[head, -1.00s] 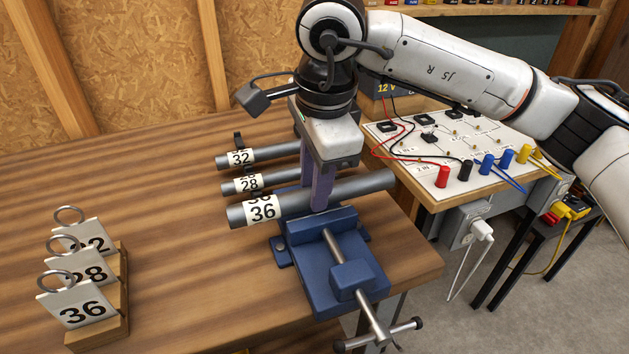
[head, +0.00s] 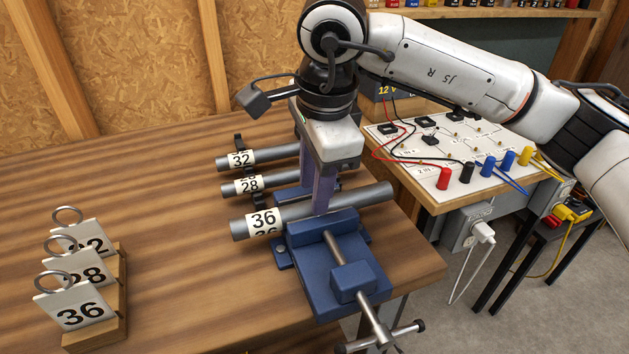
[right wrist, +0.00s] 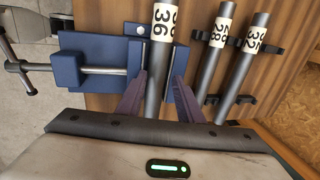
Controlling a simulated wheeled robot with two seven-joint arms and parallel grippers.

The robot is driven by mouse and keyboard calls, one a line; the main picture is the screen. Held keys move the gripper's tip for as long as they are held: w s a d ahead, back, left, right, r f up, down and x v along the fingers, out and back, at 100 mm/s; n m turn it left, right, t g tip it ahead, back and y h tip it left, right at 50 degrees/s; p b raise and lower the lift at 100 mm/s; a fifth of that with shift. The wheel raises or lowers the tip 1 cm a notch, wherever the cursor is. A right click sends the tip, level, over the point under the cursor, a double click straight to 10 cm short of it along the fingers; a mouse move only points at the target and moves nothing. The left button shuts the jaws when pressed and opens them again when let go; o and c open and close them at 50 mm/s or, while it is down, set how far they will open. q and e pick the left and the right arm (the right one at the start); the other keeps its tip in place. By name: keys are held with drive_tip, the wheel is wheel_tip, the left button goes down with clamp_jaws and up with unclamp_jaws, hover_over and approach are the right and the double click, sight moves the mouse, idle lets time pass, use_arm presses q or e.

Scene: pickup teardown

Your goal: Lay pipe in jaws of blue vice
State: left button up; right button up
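The blue vice (head: 345,283) is fixed near the table's front right edge, and it also shows in the right wrist view (right wrist: 68,68). The grey pipe labelled 36 (head: 296,213) lies across it. In the right wrist view the pipe (right wrist: 155,92) runs between the vice's two jaw blocks. My right gripper (head: 322,195) points down over the pipe. Its purple fingers stand on either side, with a small gap to the pipe on both sides in the wrist view, so it is open. The pipe's far part is partly hidden behind the fingers. My left gripper is not in view.
Pipes labelled 28 (head: 262,182) and 32 (head: 270,154) lie on dark holders behind. A wooden stand (head: 122,290) with numbered tags is at the left. A circuit board (head: 470,160) with leads stands to the right. The table's left middle is clear.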

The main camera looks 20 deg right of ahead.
sight(321, 216)
drive_tip(key=v, duration=1.2)
drive_tip(key=shift+r+p, duration=0.35)
drive_tip(key=shift+r, duration=0.05)
